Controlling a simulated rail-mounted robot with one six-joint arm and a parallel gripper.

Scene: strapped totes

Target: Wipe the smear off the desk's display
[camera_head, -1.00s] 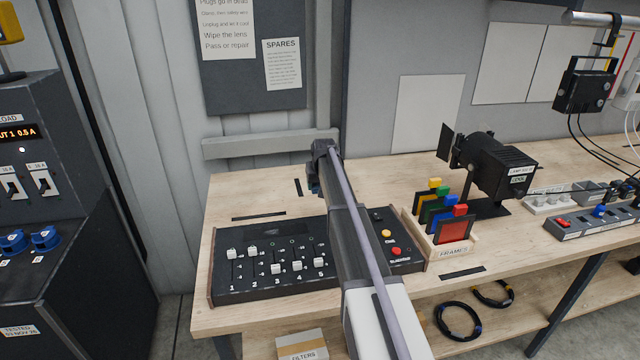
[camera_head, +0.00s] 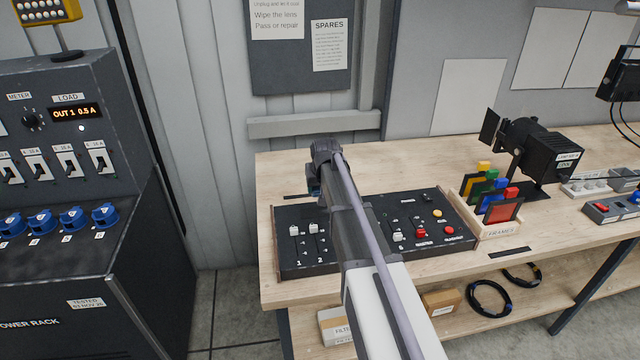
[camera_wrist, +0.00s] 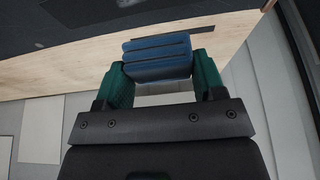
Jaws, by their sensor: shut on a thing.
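The lighting desk (camera_head: 300,262) is a black console with faders and buttons, lying on the wooden bench. My arm crosses in front of its middle and hides the upper area where a display would sit. I cannot see the smear. My gripper (camera_wrist: 162,78) has green fingers, shut on a blue pad (camera_wrist: 157,57) with a dark strip across it. In the head view the gripper end is mostly hidden behind my wrist, near the desk's upper left edge. I cannot tell whether the pad touches anything.
A wooden rack of coloured frames (camera_head: 505,231) stands right of the desk, with a black lamp (camera_head: 545,150) behind it. A dark power rack (camera_head: 60,230) stands at the left. Boxes and cable coils lie on the lower shelf.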

